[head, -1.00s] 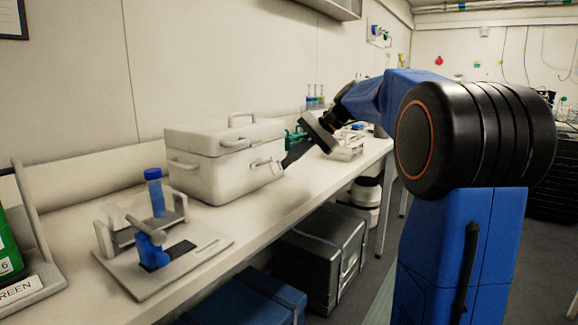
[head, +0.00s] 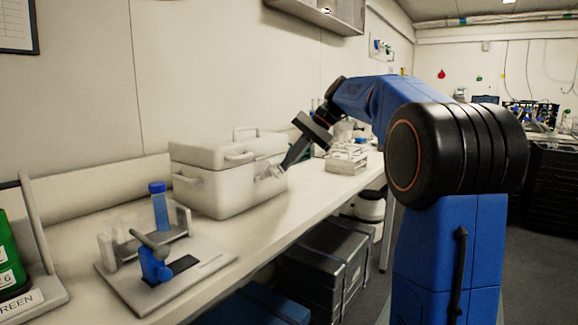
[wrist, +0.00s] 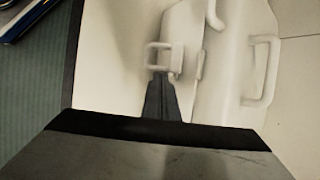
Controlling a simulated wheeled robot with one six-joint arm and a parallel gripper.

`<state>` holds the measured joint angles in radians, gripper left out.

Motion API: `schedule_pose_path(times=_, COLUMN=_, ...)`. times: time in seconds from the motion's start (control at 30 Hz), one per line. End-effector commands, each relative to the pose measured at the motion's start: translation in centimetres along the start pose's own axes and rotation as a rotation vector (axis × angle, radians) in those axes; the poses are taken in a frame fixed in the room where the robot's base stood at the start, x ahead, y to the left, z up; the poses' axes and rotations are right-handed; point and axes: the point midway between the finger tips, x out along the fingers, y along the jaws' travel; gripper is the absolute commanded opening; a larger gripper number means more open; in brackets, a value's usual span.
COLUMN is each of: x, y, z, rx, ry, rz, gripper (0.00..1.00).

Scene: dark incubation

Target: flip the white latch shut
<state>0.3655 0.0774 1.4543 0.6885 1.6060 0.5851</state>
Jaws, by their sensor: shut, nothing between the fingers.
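A white lidded box (head: 222,185) stands on the bench with its lid resting on the body. In the wrist view the latch (wrist: 158,50) shows as a small loop and block standing out from the box wall. My gripper (head: 284,166) is shut and empty, its fingertips right at the latch. In the wrist view the closed fingers (wrist: 161,78) reach the latch's lower edge; I cannot tell whether they touch it. The fingers hide part of the latch in the head view.
A stand with a blue-capped tube (head: 159,207) is on the bench left of the box. A white rack (head: 346,158) stands behind my gripper. Grey cases (head: 325,260) sit under the bench. The bench strip before the box is clear.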

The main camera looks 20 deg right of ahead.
Motion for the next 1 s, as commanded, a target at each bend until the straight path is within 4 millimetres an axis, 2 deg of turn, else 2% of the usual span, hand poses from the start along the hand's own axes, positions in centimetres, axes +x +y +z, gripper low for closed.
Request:
schedule_pose_path(times=0.63, x=-0.4, y=-2.4, z=0.1, rx=0.000, ry=0.000, rz=0.000, gripper=0.00)
schedule_pose_path(times=1.0, x=-0.6, y=-2.5, z=0.2, rx=0.001, ry=0.001, rz=-0.001, gripper=0.00)
